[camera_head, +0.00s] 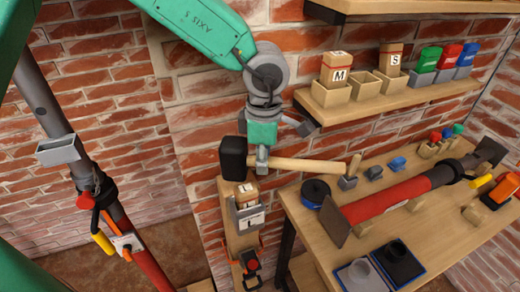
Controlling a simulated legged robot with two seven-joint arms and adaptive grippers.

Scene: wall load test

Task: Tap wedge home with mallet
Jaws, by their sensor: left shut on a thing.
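My left gripper (263,157) is shut on the wooden handle of the mallet (310,166), close to its head. The mallet's black head (233,158) points left and its handle runs level to the right. Below the head, a wooden block (246,193), which looks like the wedge, stands in a grey bracket (250,217) on a wooden wall post. The head is just above the block; I cannot tell whether they touch. The block's lower part is hidden by the bracket. My right gripper is not in view.
A wall shelf (400,97) holds lettered wooden blocks and green, red and blue pieces in holders. A workbench (450,220) at right carries a red tube (388,200) and small parts. A slanted pole (45,108) with clamps stands at left. Brick wall lies behind.

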